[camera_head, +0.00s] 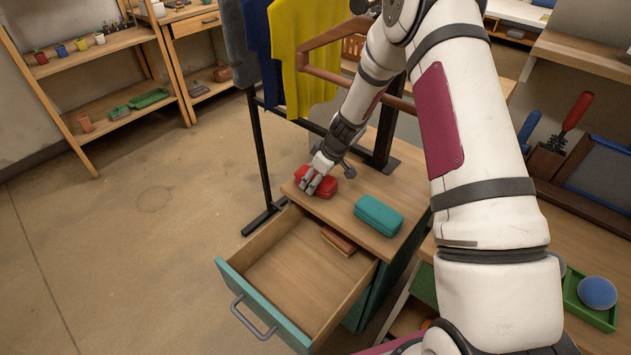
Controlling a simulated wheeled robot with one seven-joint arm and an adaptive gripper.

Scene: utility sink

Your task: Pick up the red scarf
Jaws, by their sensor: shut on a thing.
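The red scarf (328,187) looks like a small folded red block. It is on the wooden top of the small cabinet (365,185), near its left edge. My gripper (311,187) reaches down to it from above and is shut on it. The fingers cover part of its left side. I cannot tell whether the scarf touches the cabinet top or is just above it.
A teal folded block (379,215) lies on the same top, to the right. Below, a drawer (290,278) is pulled open with a brown item (338,240) inside. A black rack (262,150) with hanging cloths stands behind. The floor at left is clear.

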